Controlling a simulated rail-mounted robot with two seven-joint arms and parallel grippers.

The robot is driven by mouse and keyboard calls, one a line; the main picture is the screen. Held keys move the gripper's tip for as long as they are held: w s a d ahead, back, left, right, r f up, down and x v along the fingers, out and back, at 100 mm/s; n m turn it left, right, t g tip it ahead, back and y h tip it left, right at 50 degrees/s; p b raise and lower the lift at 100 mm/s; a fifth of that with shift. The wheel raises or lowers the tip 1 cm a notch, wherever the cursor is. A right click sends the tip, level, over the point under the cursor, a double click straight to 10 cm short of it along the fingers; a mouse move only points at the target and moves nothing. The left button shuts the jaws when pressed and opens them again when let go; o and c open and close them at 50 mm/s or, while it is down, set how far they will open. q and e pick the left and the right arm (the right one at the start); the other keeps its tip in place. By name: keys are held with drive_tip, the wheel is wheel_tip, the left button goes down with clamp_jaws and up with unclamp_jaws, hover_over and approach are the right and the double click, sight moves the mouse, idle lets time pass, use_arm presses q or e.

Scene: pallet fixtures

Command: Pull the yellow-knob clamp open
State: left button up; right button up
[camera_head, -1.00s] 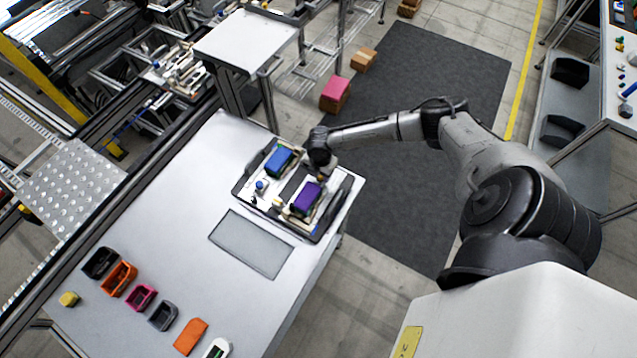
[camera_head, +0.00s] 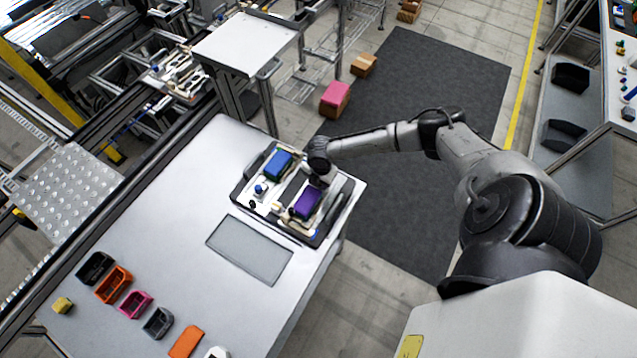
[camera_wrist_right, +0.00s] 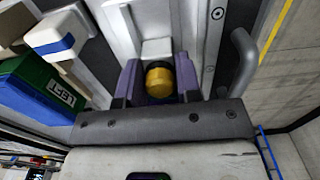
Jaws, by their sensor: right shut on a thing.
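The yellow knob (camera_wrist_right: 159,80) of the clamp sits between the two fingers of my right gripper in the right wrist view. My right gripper (camera_wrist_right: 159,84) is shut on this knob, one finger on each side. A pale block of the clamp (camera_wrist_right: 156,49) shows just beyond the knob. In the head view my right gripper (camera_head: 320,176) is over the far right side of the pallet fixture (camera_head: 245,199); the knob is hidden or too small to tell there. My left gripper is not in view.
A dark handle (camera_wrist_right: 243,55) stands right of my gripper. Several coloured bins (camera_head: 114,284) line the table's (camera_head: 180,200) near left. A grey plate (camera_head: 250,249) lies before the fixture.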

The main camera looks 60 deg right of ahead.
drive_tip(key=shift+d, duration=0.15)
drive_tip(key=shift+c, duration=0.2)
drive_tip(key=shift+d, duration=1.25)
drive_tip(key=o, duration=0.7)
drive_tip(key=shift+a, duration=0.1)
drive_tip(key=shift+r, duration=0.1)
wheel_tip(320, 180, up, 4)
drive_tip(key=p, duration=0.3)
drive_tip(key=shift+r+p, duration=0.1)
drive_tip(key=shift+p, duration=0.25)
drive_tip(key=shift+r+p, duration=1.65)
drive_tip(key=shift+r, duration=0.15)
